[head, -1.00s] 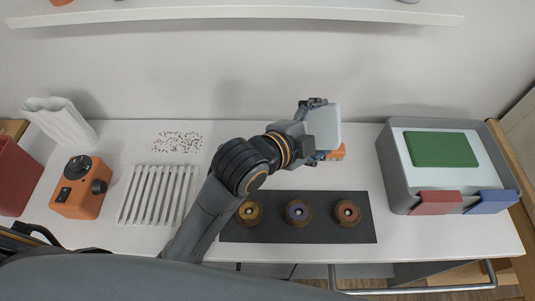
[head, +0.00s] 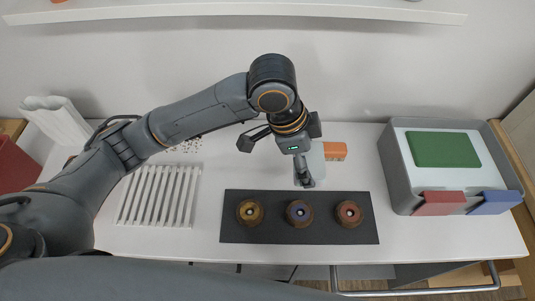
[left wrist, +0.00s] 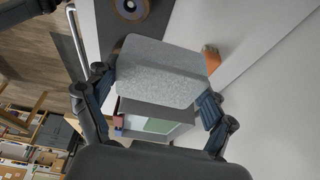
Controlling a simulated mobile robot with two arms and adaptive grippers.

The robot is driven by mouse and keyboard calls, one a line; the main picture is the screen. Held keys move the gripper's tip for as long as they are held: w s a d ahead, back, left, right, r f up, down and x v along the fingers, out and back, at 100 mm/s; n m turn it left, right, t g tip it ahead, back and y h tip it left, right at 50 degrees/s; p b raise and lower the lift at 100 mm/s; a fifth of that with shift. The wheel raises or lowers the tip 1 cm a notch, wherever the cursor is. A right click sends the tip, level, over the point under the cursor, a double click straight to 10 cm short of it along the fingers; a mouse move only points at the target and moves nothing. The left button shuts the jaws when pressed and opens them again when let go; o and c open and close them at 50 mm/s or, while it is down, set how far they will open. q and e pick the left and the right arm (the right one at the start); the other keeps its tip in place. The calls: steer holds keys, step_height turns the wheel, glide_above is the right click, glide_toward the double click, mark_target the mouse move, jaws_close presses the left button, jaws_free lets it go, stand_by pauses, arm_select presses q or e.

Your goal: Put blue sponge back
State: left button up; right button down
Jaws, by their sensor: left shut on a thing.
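My left gripper (head: 302,162) is shut on a pale grey speckled block (left wrist: 160,72); it reaches over the middle of the counter. In the left wrist view the block sits between the two fingers of the left gripper (left wrist: 158,98). In the head view the block (head: 316,163) is partly hidden by the gripper. No blue shows on the block, and I cannot tell if it is the blue sponge. A blue piece (head: 492,202) and a red piece (head: 438,203) are at the front of the grey tub (head: 398,178). My right gripper is not in view.
An orange block (head: 334,151) lies close behind the held block. A dark mat (head: 270,234) with three round knobs lies in front. A white slatted rack (head: 160,195) is on the left. A green sheet (head: 443,149) lies on the tub. Counter between mat and tub is clear.

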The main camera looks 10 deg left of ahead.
arm_select(q)
steer(key=shift+w+a, duration=0.1)
steer(key=shift+a, duration=0.4)
steer(key=w+a+f+p, duration=0.3)
steer(key=w+a+f, duration=0.5)
steer(key=w+a, duration=0.1)
steer(key=shift+w+f, duration=0.1)
steer(key=shift+f, duration=0.25)
steer(key=shift+w+a+f, duration=0.1)
steer(key=shift+w+f, duration=0.05)
steer(key=shift+f, duration=0.1)
steer(key=f, duration=0.1)
steer(key=f+p, duration=0.1)
steer(key=shift+w+a+f+p, duration=0.15)
steer(key=shift+a+f+p, duration=0.15)
steer(key=shift+f, duration=0.55)
steer(key=shift+d, duration=0.1)
